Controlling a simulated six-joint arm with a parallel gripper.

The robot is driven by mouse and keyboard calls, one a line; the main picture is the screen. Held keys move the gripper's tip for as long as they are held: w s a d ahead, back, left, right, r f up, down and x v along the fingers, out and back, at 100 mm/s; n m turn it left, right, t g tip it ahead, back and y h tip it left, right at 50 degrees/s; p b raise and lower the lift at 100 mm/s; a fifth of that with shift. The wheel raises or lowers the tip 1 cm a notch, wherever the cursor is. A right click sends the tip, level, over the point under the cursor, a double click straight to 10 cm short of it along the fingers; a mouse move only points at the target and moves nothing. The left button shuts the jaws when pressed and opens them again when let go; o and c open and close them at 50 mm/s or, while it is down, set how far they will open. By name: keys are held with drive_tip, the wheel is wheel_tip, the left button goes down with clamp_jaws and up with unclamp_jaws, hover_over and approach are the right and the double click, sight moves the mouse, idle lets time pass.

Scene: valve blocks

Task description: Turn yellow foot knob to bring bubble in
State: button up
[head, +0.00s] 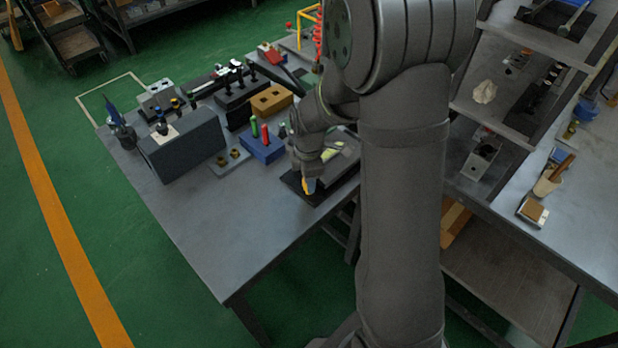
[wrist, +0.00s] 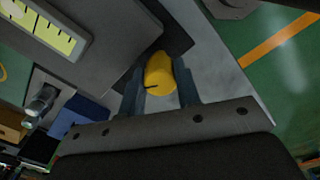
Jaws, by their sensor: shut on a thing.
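The yellow foot knob (wrist: 159,74) has a dark mark on its side. In the wrist view it sits between the two fingers of my gripper (wrist: 160,92), which is shut on it. The level vial (wrist: 52,27) is a yellow-green strip with dark marks at the top left of the wrist view. It also shows in the head view (head: 333,150), partly behind my arm.
A blue block (head: 262,149) with red and green pegs stands just left of my gripper. A tan block (head: 271,100) and a large grey block (head: 183,144) stand farther back and left. The near part of the grey table (head: 235,235) is clear.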

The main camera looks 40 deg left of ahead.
drive_tip(key=shift+m, duration=1.2)
drive_tip(key=o, duration=1)
drive_tip(key=shift+w, duration=0.1)
